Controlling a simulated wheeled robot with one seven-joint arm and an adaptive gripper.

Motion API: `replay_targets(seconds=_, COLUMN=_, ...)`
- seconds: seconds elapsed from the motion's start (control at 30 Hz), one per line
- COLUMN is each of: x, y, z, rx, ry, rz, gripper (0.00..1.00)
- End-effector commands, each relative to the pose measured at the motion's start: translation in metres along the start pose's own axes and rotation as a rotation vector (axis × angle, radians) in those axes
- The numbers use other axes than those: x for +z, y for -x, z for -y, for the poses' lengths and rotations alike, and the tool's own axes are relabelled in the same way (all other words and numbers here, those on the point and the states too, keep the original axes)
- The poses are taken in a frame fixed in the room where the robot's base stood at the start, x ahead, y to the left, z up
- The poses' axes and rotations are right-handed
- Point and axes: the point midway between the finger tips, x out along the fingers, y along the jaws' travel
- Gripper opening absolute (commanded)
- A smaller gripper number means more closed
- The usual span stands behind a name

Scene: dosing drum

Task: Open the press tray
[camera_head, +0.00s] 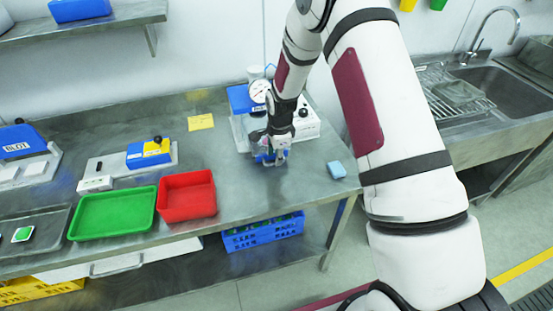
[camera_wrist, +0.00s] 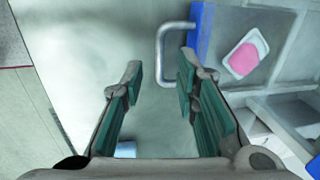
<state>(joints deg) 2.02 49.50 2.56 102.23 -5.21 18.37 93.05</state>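The press (camera_head: 240,97) stands at the back of the steel bench, with a blue body, a white base and a round dial gauge (camera_head: 259,91). My gripper (camera_head: 271,158) is low in front of it and hides part of its front. In the wrist view my gripper (camera_wrist: 160,62) is open, its two fingers apart. A grey U-shaped handle (camera_wrist: 161,45) on a blue front panel (camera_wrist: 201,35) shows between and just beyond the fingertips. I cannot tell if a finger touches it. Beside the panel, a white dish with pink content (camera_wrist: 243,58) lies on a grey surface.
A light-blue block (camera_head: 336,169) lies right of my gripper. A red tray (camera_head: 187,196) and green tray (camera_head: 113,212) lie to the left, with a yellow note (camera_head: 201,122) behind. A blue crate (camera_head: 263,233) is under the bench. A sink (camera_head: 510,88) is at right.

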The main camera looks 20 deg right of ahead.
Motion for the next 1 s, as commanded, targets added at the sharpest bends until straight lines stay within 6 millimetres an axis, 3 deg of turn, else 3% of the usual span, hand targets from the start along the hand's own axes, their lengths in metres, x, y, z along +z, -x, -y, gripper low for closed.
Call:
replay_targets(seconds=0.2, x=0.000, y=-0.021, z=0.000, rx=0.001, ry=-0.001, rz=0.000, gripper=0.28)
replay_targets(seconds=0.57, x=0.000, y=-0.025, z=0.000, rx=-0.001, ry=0.000, rz=0.000, gripper=0.28)
replay_targets(seconds=0.7, x=0.000, y=-0.025, z=0.000, rx=-0.001, ry=0.000, rz=0.000, gripper=0.01)
replay_targets(seconds=1.0, x=0.000, y=-0.026, z=0.001, rx=0.000, ry=0.000, rz=0.000, gripper=0.00)
